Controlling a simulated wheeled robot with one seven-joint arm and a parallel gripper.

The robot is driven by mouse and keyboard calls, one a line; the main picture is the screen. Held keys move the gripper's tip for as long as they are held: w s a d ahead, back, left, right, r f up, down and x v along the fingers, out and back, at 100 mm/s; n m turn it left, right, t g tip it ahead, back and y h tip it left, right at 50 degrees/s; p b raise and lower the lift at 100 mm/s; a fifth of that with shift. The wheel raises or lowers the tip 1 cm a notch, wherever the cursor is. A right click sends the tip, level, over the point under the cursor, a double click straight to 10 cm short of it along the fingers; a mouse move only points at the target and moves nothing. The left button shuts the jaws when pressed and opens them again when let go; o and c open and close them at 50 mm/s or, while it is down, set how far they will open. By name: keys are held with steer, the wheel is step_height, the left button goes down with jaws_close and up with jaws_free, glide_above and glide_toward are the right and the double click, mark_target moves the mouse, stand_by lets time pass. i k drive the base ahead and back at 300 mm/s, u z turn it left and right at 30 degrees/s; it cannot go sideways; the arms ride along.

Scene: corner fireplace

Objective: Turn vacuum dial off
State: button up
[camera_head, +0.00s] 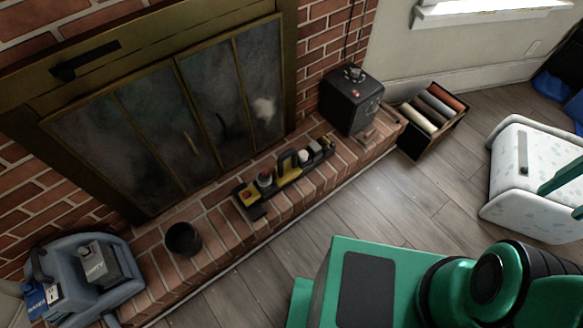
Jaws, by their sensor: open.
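A dark box-shaped appliance (351,101) stands on the far right end of the brick hearth. A round knob (355,73) and a small red spot show on its top. I cannot tell for sure that this is the vacuum, or read the knob's setting. Two green prongs at the right edge, over a white patterned seat or bin, look like the fingers of my gripper (557,201). They are apart with nothing seen between them, far to the right of the appliance. The rest of the gripper is out of frame.

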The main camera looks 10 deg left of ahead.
mark_target(326, 141)
steer(key=u, duration=0.45)
steer(key=i, duration=0.85)
steer(key=u, duration=0.05)
